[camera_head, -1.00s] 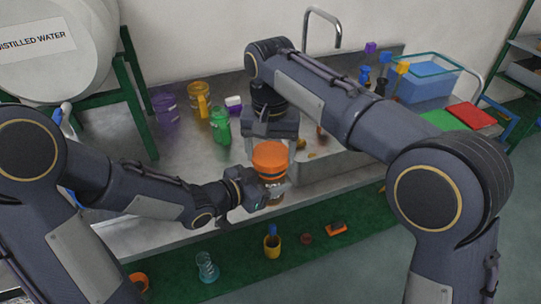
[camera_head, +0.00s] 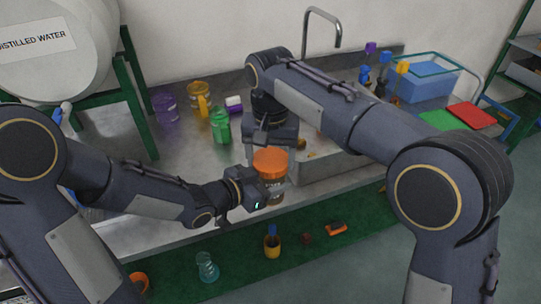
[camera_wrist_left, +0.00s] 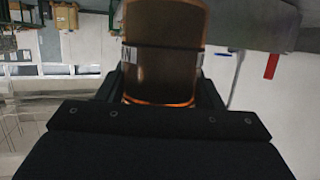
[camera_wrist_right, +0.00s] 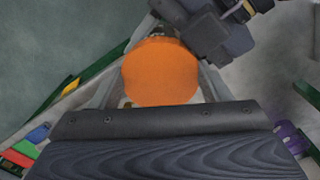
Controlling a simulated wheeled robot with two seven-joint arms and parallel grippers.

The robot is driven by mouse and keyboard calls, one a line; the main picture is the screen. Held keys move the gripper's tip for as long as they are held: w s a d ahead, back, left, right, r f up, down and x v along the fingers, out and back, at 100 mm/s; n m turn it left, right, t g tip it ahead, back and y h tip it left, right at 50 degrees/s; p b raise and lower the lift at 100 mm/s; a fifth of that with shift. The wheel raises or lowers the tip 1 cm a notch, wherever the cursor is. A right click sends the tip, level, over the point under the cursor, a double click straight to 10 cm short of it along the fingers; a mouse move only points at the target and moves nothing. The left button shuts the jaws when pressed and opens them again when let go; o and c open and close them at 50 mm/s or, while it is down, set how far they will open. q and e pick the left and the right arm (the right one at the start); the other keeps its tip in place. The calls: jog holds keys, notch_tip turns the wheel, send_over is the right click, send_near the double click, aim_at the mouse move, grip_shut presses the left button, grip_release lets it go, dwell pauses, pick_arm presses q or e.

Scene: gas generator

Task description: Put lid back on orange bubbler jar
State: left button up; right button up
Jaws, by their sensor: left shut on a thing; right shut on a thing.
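The bubbler jar (camera_head: 275,190) is dark amber with an orange rim, and its lower part is hidden by my left gripper (camera_head: 262,196) in the head view. The left gripper is shut on the jar's body; the left wrist view shows the jar (camera_wrist_left: 160,68) between the fingers. The orange lid (camera_head: 270,161) is in my right gripper (camera_head: 271,149), which is shut on it from above. The lid sits directly over the jar's top, touching or nearly so; I cannot tell whether it is seated. The right wrist view shows the lid's round orange top (camera_wrist_right: 160,72).
The sink and faucet (camera_head: 338,28) are to the right.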

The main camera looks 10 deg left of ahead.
jog(key=shift+f, duration=0.6)
jog(key=m, duration=0.5)
jog(key=shift+a+m, duration=0.15)
jog(key=shift+m, duration=0.15)
jog(key=m, duration=0.5)
jog(key=shift+w+a, duration=0.1)
jog(key=shift+a, duration=0.05)
jog(key=m, duration=0.5)
jog(key=shift+w+m, duration=0.15)
jog(key=shift+m, duration=0.25)
jog(key=o, duration=0.9)
jog(key=shift+o, duration=0.2)
